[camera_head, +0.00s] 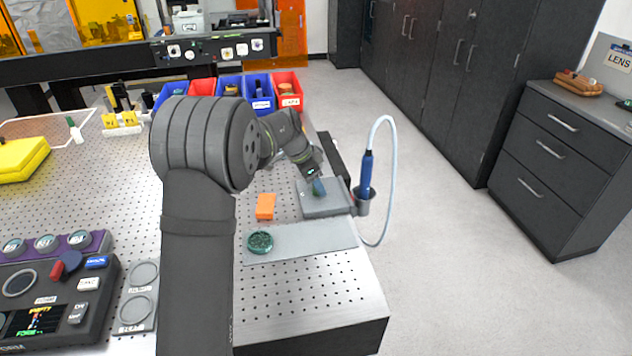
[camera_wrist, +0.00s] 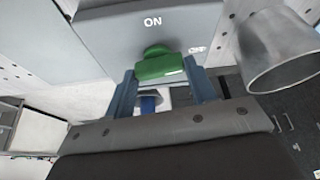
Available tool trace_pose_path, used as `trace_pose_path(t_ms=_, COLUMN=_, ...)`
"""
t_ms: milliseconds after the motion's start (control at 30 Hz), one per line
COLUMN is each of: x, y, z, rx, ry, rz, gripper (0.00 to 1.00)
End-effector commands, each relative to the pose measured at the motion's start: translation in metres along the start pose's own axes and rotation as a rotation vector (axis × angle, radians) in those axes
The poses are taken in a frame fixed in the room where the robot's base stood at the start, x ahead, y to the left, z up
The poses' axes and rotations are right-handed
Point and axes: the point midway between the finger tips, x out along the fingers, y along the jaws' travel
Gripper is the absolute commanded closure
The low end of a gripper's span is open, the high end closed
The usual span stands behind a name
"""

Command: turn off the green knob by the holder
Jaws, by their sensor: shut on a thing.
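The green knob (camera_wrist: 160,68) is on a grey box face marked "ON" above it and a smaller, partly legible label to its right in the wrist view. My gripper (camera_wrist: 162,88) has its two blue fingers on either side of the knob's bar and is shut on it. In the head view my gripper (camera_head: 318,187) reaches down to the grey box (camera_head: 326,208), and the knob is hidden there. The holder, a metal cup (camera_head: 361,205), stands right of the box with a blue pen-like tool (camera_head: 366,175) upright in it. The cup also shows in the wrist view (camera_wrist: 275,55).
A pale hose (camera_head: 389,150) loops from the blue tool down past the table edge. An orange block (camera_head: 265,206) and a green round dish (camera_head: 260,242) lie left of the box. Blue and red bins (camera_head: 288,92) stand behind. The perforated table's front right is clear.

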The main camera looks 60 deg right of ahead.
Motion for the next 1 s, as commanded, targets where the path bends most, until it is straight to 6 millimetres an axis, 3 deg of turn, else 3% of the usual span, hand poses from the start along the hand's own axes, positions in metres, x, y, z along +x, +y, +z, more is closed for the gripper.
trace_pose_path(t_ms=333, x=0.0002, y=-0.0012, z=-0.0002, rx=0.138, ry=0.000, rz=0.056, gripper=0.72)
trace_pose_path(t_ms=900, x=0.0002, y=-0.0009, z=0.0000, rx=0.166, ry=-0.001, rz=0.068, gripper=0.72)
trace_pose_path(t_ms=933, x=0.0002, y=-0.0009, z=0.0000, rx=0.166, ry=-0.001, rz=0.068, gripper=0.45)
trace_pose_path(t_ms=1000, x=0.0001, y=-0.0009, z=0.0000, rx=0.165, ry=-0.001, rz=0.068, gripper=0.31)
